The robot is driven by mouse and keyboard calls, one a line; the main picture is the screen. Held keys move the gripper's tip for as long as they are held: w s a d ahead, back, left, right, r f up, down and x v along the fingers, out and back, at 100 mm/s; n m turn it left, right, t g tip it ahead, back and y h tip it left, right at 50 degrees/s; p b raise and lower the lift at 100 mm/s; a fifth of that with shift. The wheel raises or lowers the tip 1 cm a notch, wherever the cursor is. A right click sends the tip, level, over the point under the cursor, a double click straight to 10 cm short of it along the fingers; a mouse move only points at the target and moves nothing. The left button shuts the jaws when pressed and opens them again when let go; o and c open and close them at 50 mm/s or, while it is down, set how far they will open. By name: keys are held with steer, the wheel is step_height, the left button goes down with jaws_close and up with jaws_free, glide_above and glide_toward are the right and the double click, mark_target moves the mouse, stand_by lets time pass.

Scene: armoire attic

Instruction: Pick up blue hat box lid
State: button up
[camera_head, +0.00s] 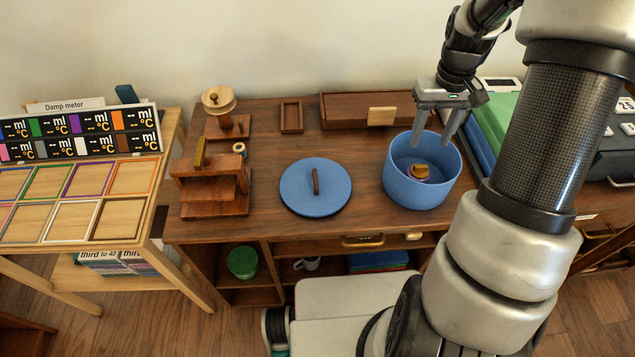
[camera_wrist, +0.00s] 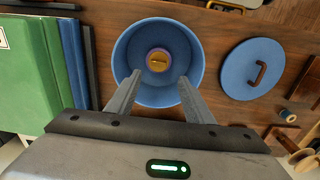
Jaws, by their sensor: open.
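The blue hat box lid (camera_head: 302,191) lies flat on the wooden cabinet top, left of the round blue hat box (camera_head: 408,192). It has a brown strap handle (camera_head: 316,181) standing across its middle. In the wrist view the lid (camera_wrist: 240,70) is at the right, apart from the box. The open hat box (camera_wrist: 126,81) is in the middle of that view, with a small round yellow and purple thing (camera_wrist: 158,61) inside. My gripper (camera_head: 452,137) is open and empty over the box's back right rim, with its fingers pointing down. The lid is well away from my fingers.
A stepped wooden stand (camera_head: 212,185) and a spool stand (camera_head: 220,107) are left of the lid. A small wooden tray (camera_head: 291,117) and a long wooden box (camera_head: 350,109) lie behind. Bare top surrounds the lid.

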steer(key=a, duration=0.5)
steer(key=a+r+t+h+b, duration=0.1)
steer(key=a, duration=0.5)
steer(key=a+r+n+t+b, duration=0.1)
steer(key=a, duration=0.4)
steer(key=shift+s+a+r+h, duration=0.15)
steer(key=shift+s+a+h, duration=0.15)
steer(key=shift+s+a, duration=0.1)
steer(key=c, duration=0.3)
steer(key=s+a+r+n+t+b, duration=0.1)
steer(key=s+a+r+t+b, duration=0.2)
steer(key=a, duration=0.8)
steer(key=b, duration=0.4)
glide_toward(314, 171)
steer(key=x, duration=0.9)
steer(key=shift+d, duration=0.1)
steer(key=shift+r, duration=0.1)
jaws_close()
